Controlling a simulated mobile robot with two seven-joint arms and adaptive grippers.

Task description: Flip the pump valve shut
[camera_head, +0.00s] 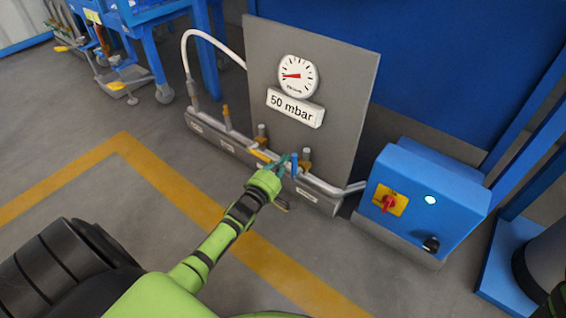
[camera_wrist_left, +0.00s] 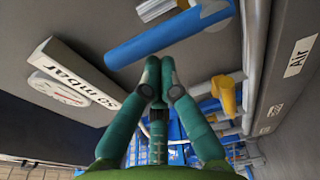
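A valve with a blue lever handle (camera_head: 294,165) sits on the pipe manifold at the foot of the grey panel. In the head view the handle stands about upright, across the line of the pipe. My left gripper (camera_head: 283,165) is right beside it, on its left. In the left wrist view the blue handle (camera_wrist_left: 165,36) lies just past the teal fingertips (camera_wrist_left: 160,72). The fingertips are together with nothing seen between them; whether they touch the handle I cannot tell. The valve's label is not readable. My right gripper is out of view.
Yellow-handled valves (camera_head: 262,155) sit left along the manifold (camera_head: 222,139). Above them are a round gauge (camera_head: 298,76) and a "50 mbar" sign (camera_head: 295,107) on the grey panel (camera_head: 345,75). A blue box (camera_head: 430,195) with a red knob stands at right. Floor in front is open.

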